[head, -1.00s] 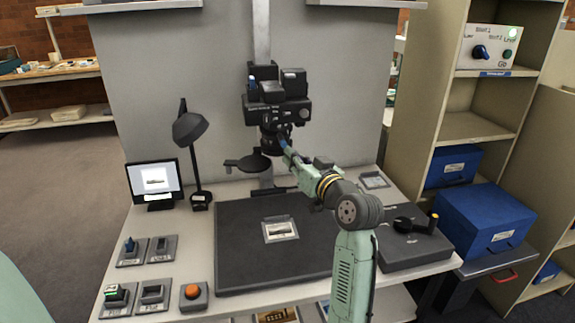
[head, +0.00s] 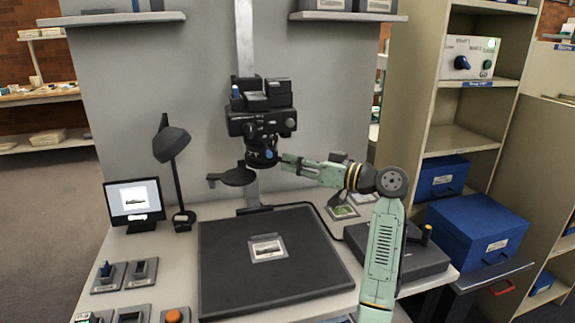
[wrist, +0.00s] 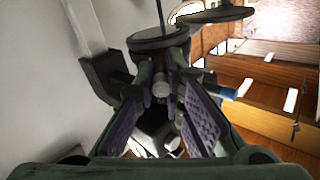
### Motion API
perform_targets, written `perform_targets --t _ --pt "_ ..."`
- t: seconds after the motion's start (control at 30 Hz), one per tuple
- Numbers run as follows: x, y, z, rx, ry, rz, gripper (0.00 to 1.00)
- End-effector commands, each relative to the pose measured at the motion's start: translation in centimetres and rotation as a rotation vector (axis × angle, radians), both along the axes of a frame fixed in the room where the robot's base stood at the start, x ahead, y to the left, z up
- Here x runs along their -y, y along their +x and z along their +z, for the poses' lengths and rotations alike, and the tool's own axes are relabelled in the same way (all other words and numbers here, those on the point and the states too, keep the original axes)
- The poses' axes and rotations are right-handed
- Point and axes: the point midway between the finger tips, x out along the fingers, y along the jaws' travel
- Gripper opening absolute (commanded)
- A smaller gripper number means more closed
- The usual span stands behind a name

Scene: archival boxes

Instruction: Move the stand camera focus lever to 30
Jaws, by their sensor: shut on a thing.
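The black stand camera (head: 262,122) hangs on a column above the dark copy board (head: 285,285). Its lens (head: 256,143) points down, and a blue part (head: 268,155) shows low at the lens front, beside my fingertips. My gripper (head: 284,161) reaches in from the right at lens height. In the wrist view my gripper (wrist: 166,100) has its padded fingers around a small grey peg, which I take to be the focus lever (wrist: 160,87). A blue tip (wrist: 229,93) shows to the right of the right finger. The scale marks are too small to read.
A photo (head: 267,248) lies on the copy board. A round dark plate (head: 232,176) juts out left of the lens. A desk lamp (head: 171,143) and a monitor (head: 133,202) stand at left. Blue boxes (head: 478,232) are at right.

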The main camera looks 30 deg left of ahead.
Motion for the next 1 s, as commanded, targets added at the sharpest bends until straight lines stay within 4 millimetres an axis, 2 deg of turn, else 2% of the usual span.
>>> perform_targets --t 0.27,0.3,0.63,1.0 --pt "-0.09 -0.1 -0.1 -0.001 -0.003 0.005 0.0" --pt "-0.09 -0.1 -0.1 -0.001 -0.003 0.005 0.1" --pt "-0.12 -0.13 -0.09 0.0 -0.003 0.005 0.31" --pt "0.46 -0.11 -0.03 0.0 -0.003 0.004 0.31"
